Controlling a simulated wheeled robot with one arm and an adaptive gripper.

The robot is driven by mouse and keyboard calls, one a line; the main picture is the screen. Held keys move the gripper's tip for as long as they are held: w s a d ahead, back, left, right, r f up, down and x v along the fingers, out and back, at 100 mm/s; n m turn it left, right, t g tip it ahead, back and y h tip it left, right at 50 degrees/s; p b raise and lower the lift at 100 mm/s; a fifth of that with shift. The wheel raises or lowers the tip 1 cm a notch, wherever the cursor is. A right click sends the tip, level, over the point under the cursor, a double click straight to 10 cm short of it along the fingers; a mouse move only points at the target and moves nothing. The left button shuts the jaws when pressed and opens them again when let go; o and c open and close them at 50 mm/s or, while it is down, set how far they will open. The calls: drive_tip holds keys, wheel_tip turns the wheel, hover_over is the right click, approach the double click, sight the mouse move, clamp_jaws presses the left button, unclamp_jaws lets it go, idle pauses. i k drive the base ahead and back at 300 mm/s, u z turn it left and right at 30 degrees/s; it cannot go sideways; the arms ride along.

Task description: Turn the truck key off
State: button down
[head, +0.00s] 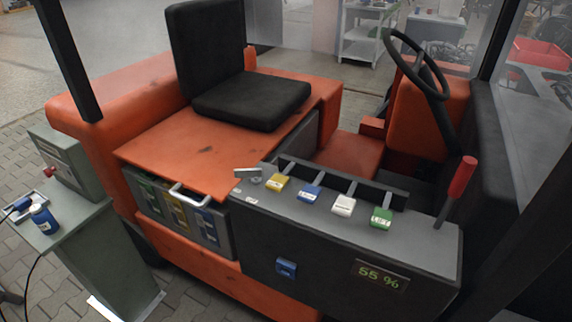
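The truck is an orange vehicle (160,120) with a dark grey control console (330,235) along its near side. A small grey metal piece (247,172), which looks like the key, sits at the left end of the console top, left of the yellow lever tag. Its flat bar lies roughly across the picture; whether this is on or off I cannot tell. A display (381,276) on the console's front face is lit and reads "55 %". My gripper is not in view.
Levers with yellow (277,182), blue (311,193), white (343,205) and green (381,218) tags stand right of the key. A red-handled lever (462,176) rises at the right. A grey cabinet (85,245) with a blue-labelled bottle (43,218) stands at the left.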

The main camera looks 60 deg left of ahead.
sight(256, 174)
drive_tip(key=u, duration=2.75)
drive_tip(key=i, duration=1.2)
drive_tip(key=u, duration=0.15)
